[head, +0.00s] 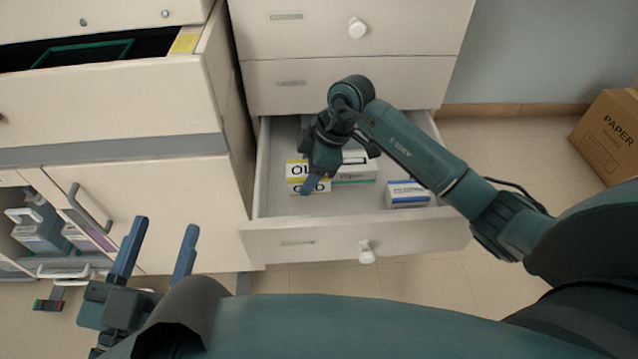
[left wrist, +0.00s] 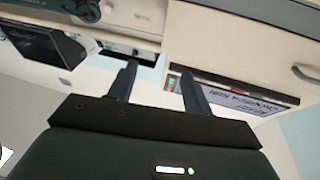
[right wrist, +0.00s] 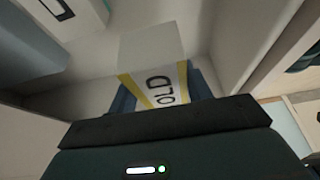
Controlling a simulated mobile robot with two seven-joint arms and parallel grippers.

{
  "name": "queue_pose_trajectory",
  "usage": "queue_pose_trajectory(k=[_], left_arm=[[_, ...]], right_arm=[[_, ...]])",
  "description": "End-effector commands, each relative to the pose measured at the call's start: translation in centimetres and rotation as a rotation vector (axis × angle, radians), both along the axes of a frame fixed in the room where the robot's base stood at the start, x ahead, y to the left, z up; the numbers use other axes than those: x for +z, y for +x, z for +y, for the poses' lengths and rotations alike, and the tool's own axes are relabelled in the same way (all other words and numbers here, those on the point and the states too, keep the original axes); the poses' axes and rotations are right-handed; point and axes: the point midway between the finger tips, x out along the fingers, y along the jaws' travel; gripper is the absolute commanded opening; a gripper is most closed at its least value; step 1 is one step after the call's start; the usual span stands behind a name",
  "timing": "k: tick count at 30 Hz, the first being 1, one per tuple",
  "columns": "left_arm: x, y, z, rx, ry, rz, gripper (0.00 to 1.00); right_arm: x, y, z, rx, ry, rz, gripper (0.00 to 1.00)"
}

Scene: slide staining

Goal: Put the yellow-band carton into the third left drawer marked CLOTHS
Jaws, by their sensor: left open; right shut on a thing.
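The yellow-band carton (head: 296,170) is white with yellow bands and the word OLD. It is at the left side of the open lower drawer (head: 270,236) in the head view. My right gripper (head: 316,184) reaches down into that drawer and is shut on the carton; the carton also shows between the fingers in the right wrist view (right wrist: 166,88). I cannot tell whether it touches the drawer floor. My left gripper (head: 166,226) is open and empty, low at the left, in front of the cabinet. No CLOTHS marking is readable.
A green-banded box (head: 356,172) and a blue-banded box (head: 407,196) lie in the same drawer. Another open drawer (head: 110,108) at upper left holds a dark green frame, with a yellow label at its corner. A PAPER box (head: 608,130) stands on the floor at right.

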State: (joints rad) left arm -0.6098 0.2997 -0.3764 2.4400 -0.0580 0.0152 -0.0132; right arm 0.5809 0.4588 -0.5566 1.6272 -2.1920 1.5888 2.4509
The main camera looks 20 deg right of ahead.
Motion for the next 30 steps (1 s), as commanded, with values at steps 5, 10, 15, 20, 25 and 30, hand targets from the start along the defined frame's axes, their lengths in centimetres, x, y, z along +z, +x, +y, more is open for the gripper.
queue_pose_trajectory(k=[5,10,15,20,25,30], left_arm=[[0.0,0.2,-0.2,-0.018,-0.026,-0.035,0.5],[0.8,0.5,-0.1,-0.022,-0.026,-0.095,0.5],[2.4,1.0,0.1,-0.024,-0.013,-0.212,0.5],[2.7,1.0,0.1,-0.024,-0.013,-0.218,0.5],[2.7,1.0,0.1,-0.024,-0.013,-0.216,0.5],[2.7,1.0,0.1,-0.024,-0.013,-0.216,0.5]], right_arm=[[-3.4,0.0,0.0,0.001,0.001,0.002,0.27],[-5.1,0.0,0.0,0.003,-0.001,0.001,0.27],[-7.2,0.0,0.0,0.002,0.0,0.0,0.27],[-7.0,0.0,0.0,0.004,-0.001,0.0,0.27],[-7.1,0.0,0.0,0.004,-0.001,0.001,0.55],[-7.1,0.0,0.0,0.004,-0.001,0.001,0.69]])
